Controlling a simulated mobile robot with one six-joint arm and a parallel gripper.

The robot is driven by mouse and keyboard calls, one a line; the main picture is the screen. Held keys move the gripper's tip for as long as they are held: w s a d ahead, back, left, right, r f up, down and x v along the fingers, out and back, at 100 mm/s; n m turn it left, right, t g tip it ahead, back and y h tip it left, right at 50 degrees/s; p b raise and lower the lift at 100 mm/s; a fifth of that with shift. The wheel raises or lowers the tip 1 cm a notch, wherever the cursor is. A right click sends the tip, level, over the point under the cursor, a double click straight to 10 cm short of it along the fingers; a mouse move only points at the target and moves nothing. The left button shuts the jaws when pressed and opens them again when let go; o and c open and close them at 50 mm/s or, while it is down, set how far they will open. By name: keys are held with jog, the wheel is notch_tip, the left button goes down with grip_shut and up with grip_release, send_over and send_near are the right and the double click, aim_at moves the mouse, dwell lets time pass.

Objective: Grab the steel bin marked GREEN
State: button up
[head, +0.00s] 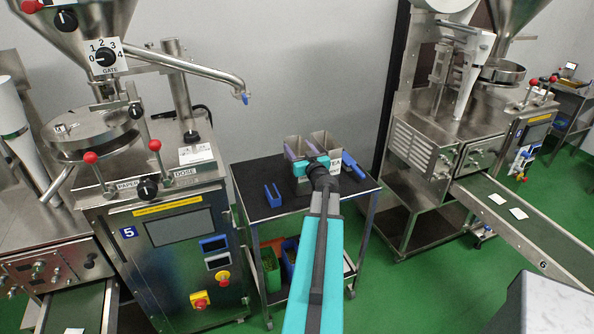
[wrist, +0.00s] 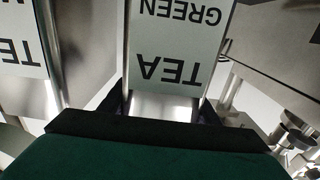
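The steel bin marked GREEN (head: 294,144) stands on the small cart's dark top, on the left of two steel bins in the head view. In the wrist view, the bin (wrist: 165,107) fills the middle, with its label upside down and reading GREEN TEA. My gripper (head: 302,153) is at this bin. Its dark fingers (wrist: 163,108) lie one on each side of the bin's lower part, close to its walls. I cannot tell whether they press on it. In the head view my gripper hides much of the bin's front.
A second steel bin (head: 322,138) with a TEA label stands close on the right. A blue holder (head: 273,195) and a blue object (head: 353,166) lie on the cart top (head: 250,178). Packing machines stand left (head: 160,225) and right (head: 450,130); the wall is behind.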

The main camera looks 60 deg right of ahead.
jog(key=c, duration=0.5)
jog(key=shift+c, duration=0.2)
